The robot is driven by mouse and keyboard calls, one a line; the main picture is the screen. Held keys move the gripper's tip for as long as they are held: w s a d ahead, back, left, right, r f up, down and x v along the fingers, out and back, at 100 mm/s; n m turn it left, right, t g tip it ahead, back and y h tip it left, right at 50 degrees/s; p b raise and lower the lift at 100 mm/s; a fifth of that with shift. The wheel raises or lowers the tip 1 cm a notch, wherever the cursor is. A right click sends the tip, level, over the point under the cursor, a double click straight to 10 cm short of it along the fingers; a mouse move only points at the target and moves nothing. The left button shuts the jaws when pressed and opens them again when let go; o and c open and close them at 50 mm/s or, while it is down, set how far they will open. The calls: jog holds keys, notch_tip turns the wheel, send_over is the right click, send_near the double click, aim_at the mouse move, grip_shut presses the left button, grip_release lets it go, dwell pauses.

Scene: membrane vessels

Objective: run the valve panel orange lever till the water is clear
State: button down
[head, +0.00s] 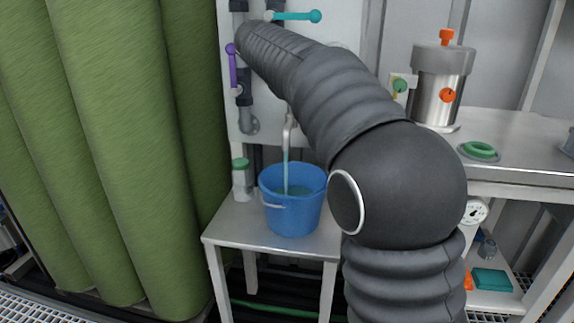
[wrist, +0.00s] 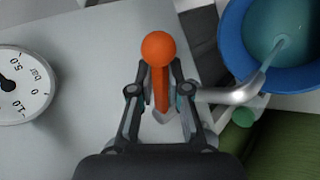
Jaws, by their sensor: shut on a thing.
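In the wrist view my gripper (wrist: 160,82) is shut on the orange lever (wrist: 158,50), a bar with a round ball end that sticks up past the fingertips. My arm hides the lever and the gripper in the head view. The pale valve panel (head: 345,25) stands behind my arm. A grey spout (head: 289,130) on it runs a stream of bluish-green water (head: 285,170) into a blue bucket (head: 296,218). The spout also shows in the wrist view (wrist: 228,96), with the bucket (wrist: 233,42) holding teal-tinted water (wrist: 268,28).
The panel also bears a purple lever (head: 233,68) and a teal lever (head: 295,16). A pressure dial (wrist: 22,86) sits left of my gripper in the wrist view. Green rolls (head: 120,130) stand left. A steel vessel (head: 440,85) stands on the right bench.

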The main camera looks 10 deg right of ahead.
jog(key=shift+w+d+n+t+y+p, duration=0.4)
jog(key=shift+n+y, duration=0.35)
jog(key=shift+n, duration=0.4)
jog(key=shift+w+d+n+t+y+p, duration=0.15)
jog(key=shift+w+n+t+y+p, duration=0.35)
jog(key=shift+n+y, duration=0.45)
jog(key=shift+w+d+n+t+y+p, duration=0.35)
jog(key=shift+n+t+y+p, duration=0.2)
jog(key=shift+n, duration=0.75)
jog(key=c, duration=1.1)
grip_release()
